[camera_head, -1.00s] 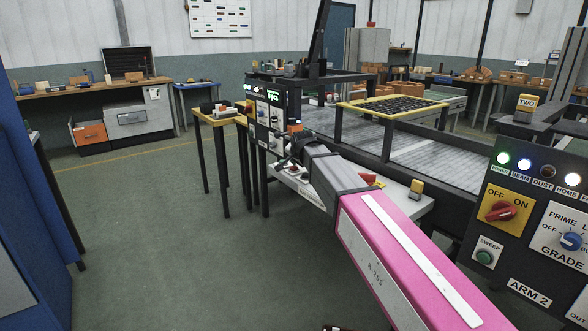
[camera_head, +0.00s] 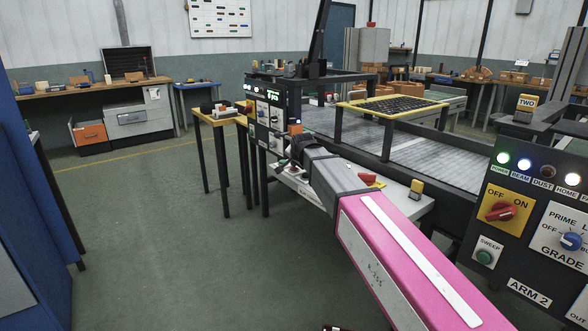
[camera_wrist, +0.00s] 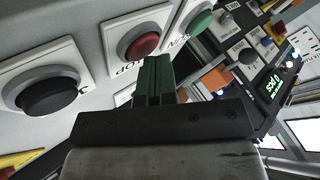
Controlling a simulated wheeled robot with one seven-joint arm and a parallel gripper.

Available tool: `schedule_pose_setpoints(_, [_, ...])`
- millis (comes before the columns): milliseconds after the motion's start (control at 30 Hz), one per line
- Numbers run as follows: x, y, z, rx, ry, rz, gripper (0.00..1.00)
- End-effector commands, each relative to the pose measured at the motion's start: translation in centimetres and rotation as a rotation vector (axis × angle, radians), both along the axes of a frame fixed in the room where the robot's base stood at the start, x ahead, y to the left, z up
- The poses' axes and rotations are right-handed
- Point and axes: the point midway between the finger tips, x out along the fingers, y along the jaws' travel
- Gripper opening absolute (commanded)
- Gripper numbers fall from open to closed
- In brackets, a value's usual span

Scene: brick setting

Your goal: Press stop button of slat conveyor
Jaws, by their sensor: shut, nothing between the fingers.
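In the wrist view a light grey panel carries a red button (camera_wrist: 141,44) on a white plate whose partly hidden label seems to read STOP. A green button (camera_wrist: 200,22) is to its right and a black button (camera_wrist: 48,92) to its left. My gripper (camera_wrist: 157,62) is shut and empty, its dark green fingertips just below and right of the red button in the picture. I cannot tell whether they touch it. In the head view the slat conveyor (camera_head: 425,155) runs behind the panel. My arm hides part of the panel there, and the fingertips are hard to make out.
A dark control box with a lit display (camera_head: 272,97) stands beyond the panel. A yellow-topped table (camera_head: 212,119) is to its left. A yellow-framed dark grid (camera_head: 393,107) stands over the conveyor. Another control panel (camera_head: 500,270) is at right. The floor at left is clear.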

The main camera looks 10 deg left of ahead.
Motion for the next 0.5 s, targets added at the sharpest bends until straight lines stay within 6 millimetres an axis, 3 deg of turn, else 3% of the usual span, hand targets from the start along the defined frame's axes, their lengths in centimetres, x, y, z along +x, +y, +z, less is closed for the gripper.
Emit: schedule_pose_setpoints(500, [0.0,0.0,1.1,-0.001,0.001,0.0,0.0])
